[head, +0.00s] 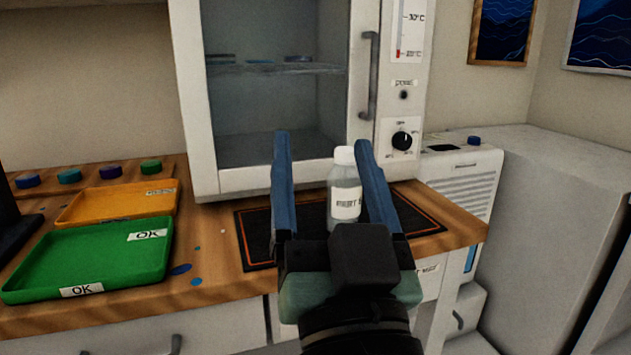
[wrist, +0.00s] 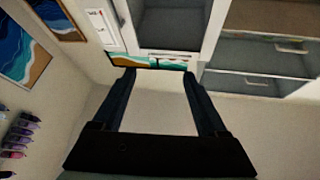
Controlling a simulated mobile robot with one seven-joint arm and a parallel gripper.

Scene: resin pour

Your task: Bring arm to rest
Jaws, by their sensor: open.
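My gripper (head: 325,155) is open, with its two blue fingers spread and pointing up and away in the head view. It also shows at the bottom of the wrist view (wrist: 160,72), with nothing between its fingers. A clear bottle with a white cap (head: 344,190) stands upright on the dark mat. In the head view it appears between the fingers, but the wrist view shows no bottle there. The bottle's lower end is partly hidden by my gripper.
A glass-door cabinet (head: 198,110) stands at the back of the wooden counter. A green tray (head: 100,255) and an orange tray (head: 120,203) lie left, near several coloured lids. The black mat (head: 255,235) has an orange border. A white appliance (head: 470,180) stands right.

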